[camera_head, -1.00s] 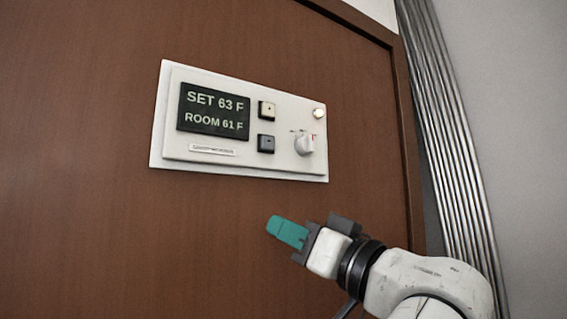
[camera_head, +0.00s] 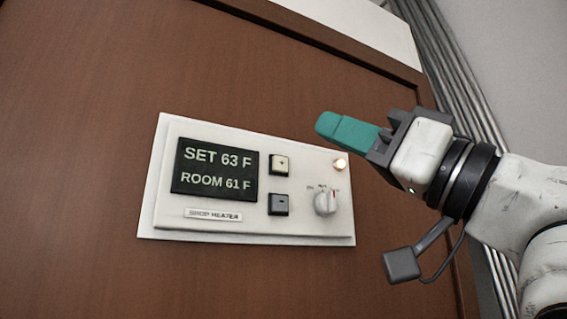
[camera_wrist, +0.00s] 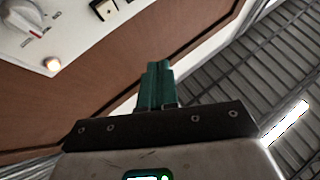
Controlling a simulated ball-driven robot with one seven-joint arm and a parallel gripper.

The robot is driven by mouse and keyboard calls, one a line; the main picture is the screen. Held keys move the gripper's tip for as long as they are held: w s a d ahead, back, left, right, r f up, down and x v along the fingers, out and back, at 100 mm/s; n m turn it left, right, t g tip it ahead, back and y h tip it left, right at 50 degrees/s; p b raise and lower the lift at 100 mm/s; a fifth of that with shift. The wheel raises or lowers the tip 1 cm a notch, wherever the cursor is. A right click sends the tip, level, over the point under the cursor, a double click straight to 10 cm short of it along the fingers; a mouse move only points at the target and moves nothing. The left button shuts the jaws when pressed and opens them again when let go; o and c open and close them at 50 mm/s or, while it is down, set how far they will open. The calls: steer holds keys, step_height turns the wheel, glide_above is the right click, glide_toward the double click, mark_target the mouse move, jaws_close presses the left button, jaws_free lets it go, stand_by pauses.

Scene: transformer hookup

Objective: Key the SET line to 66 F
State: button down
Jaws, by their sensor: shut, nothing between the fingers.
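The white heater control panel (camera_head: 300,228) is on a brown wooden surface. Its dark display (camera_head: 215,171) reads SET 63 F and ROOM 61 F. To the right of the display are a cream plus button (camera_head: 279,164) and, below it, a dark grey minus button (camera_head: 278,204). My gripper (camera_head: 322,124) has teal fingers shut together with nothing between them. In the head view it shows above the panel's upper right part, pointing left. The wrist view shows the fingers (camera_wrist: 156,84), with part of the panel (camera_wrist: 80,38) at upper left.
A white dial knob (camera_head: 325,202) with a red mark and a lit round lamp (camera_head: 340,164) are at the panel's right. Ribbed grey metal (camera_head: 440,70) runs along the right edge of the brown surface (camera_head: 90,110). The surface left of the panel is clear.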

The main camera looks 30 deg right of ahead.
steer(key=shift+w, duration=0.1)
steer(key=shift+w, duration=4.35)
steer(key=shift+w, duration=0.2)
steer(key=shift+w, duration=0.2)
steer(key=shift+w+p, duration=0.35)
steer(key=shift+w, duration=0.05)
steer(key=shift+s, duration=0.8)
steer(key=shift+s, duration=0.1)
steer(key=shift+s, duration=2.45)
